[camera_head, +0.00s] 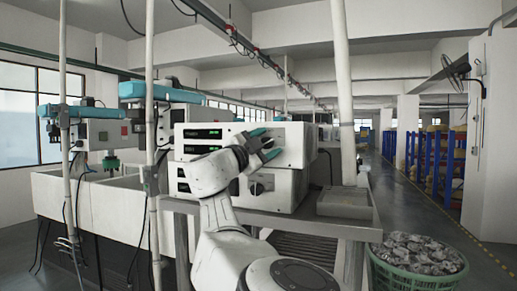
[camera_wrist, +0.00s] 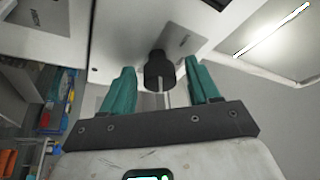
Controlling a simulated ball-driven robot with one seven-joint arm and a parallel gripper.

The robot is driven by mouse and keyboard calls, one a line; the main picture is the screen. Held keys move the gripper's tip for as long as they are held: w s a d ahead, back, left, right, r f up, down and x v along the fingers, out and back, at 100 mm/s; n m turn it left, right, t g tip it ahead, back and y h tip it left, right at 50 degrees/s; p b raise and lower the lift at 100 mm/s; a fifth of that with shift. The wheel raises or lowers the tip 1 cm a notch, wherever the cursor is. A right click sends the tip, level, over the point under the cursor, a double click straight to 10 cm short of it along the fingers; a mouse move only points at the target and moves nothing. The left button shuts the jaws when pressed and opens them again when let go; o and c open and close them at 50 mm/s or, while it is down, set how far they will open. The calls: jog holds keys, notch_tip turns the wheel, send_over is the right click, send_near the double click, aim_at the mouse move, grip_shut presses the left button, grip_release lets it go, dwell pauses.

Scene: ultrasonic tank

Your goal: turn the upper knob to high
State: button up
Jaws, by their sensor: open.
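The upper white control box (camera_head: 296,143) with green displays (camera_head: 203,134) stands on a similar lower box (camera_head: 285,192). My gripper (camera_head: 262,146) is at the right part of the upper box's front. In the wrist view, a black knob (camera_wrist: 158,68) with a pale line along it sticks out from a white panel (camera_wrist: 130,38). The teal fingers of my gripper (camera_wrist: 157,80) are open, one on each side of the knob, with visible gaps. In the head view my gripper and arm hide this knob. Its setting marks cannot be read.
A grey tray (camera_head: 345,203) sits on the bench right of the boxes. A green basket (camera_head: 418,264) of metallic pieces stands lower right. White tanks (camera_head: 112,208) and upright pipes (camera_head: 152,205) are at left. The aisle (camera_head: 400,195) at right is open.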

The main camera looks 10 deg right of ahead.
jog(key=b+v, duration=0.9)
jog(key=v, duration=0.1)
jog(key=shift+s+a, duration=0.25)
jog(key=shift+a, duration=0.05)
jog(key=shift+f, duration=0.15)
